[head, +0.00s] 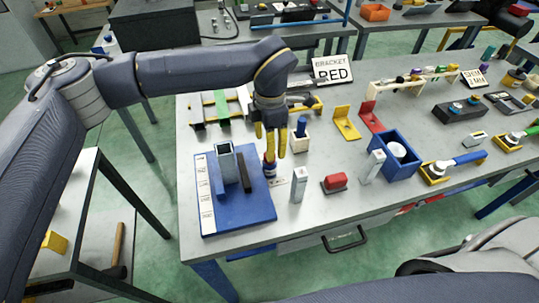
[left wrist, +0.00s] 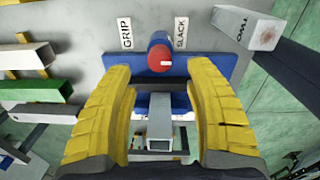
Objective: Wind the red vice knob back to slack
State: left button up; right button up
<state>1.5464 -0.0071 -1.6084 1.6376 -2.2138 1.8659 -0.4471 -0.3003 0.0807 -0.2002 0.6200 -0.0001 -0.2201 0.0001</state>
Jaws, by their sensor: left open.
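The red vice knob (head: 269,167) is at the right edge of the blue vice base (head: 237,213). In the left wrist view the knob (left wrist: 160,58) has a red face with a short white mark towards its lower right, and sits between a GRIP label (left wrist: 126,34) and a SLACK label (left wrist: 181,33). A grey square tube (head: 226,163) stands on the base beside a dark bar (head: 245,173). My left gripper (head: 271,143) is open, pointing down, above the knob. In its wrist view its yellow fingers (left wrist: 160,77) are spread and apart from the knob. My right gripper is not in view.
Grey upright blocks (head: 298,184) and a red-topped block (head: 335,183) stand right of the vice. A blue bin (head: 395,157), yellow bracket (head: 345,123) and red bracket (head: 370,117) lie further right. The table front has some clear space.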

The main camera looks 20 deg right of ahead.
pick_arm(q)
jog(key=shift+f, duration=2.85)
grip_shut()
